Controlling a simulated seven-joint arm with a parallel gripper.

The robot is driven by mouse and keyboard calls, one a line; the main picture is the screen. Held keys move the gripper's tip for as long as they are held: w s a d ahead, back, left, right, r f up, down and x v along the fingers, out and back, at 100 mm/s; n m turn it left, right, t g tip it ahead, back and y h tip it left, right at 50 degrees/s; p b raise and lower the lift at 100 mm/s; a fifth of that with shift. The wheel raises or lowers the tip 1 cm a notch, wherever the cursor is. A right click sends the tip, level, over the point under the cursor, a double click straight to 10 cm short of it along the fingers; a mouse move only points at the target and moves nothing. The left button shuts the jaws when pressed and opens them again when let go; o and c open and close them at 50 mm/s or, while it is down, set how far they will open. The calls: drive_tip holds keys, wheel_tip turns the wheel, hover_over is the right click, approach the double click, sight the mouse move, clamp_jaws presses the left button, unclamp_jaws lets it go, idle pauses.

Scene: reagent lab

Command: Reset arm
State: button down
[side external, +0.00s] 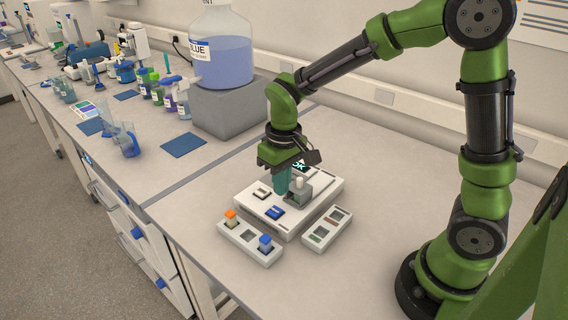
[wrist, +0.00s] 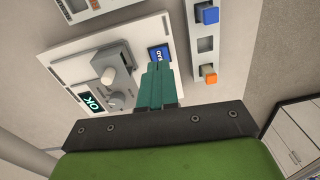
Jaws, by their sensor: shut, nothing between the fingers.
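My green arm reaches down over a white device (side external: 258,212) on the bench. My gripper (side external: 281,190) points down close above the device, its teal fingers together with nothing between them. In the wrist view my gripper (wrist: 158,82) also shows closed fingers, beside a blue button (wrist: 160,54) on the device. The device carries a grey block with a knob (wrist: 118,85) and a small dark screen with green "OK" text (wrist: 92,103). Whether the fingertips touch the device cannot be told.
A white rack (side external: 248,243) with an orange-capped and a blue-capped vial stands in front of the device. Another rack (side external: 326,230) stands at its right. A large bottle of blue liquid (side external: 222,62) sits on a grey block (side external: 230,108) behind. The bench at right is mostly clear.

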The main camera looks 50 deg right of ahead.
drive_tip(key=s+d+r+m+t+y, duration=0.1)
drive_tip(key=s+d+r+m+t, duration=0.2)
drive_tip(key=s+r+t, duration=0.4)
drive_tip(key=shift+s+r+y, duration=0.3)
drive_tip(key=shift+s+r, duration=2.45)
drive_tip(key=shift+r, duration=0.2)
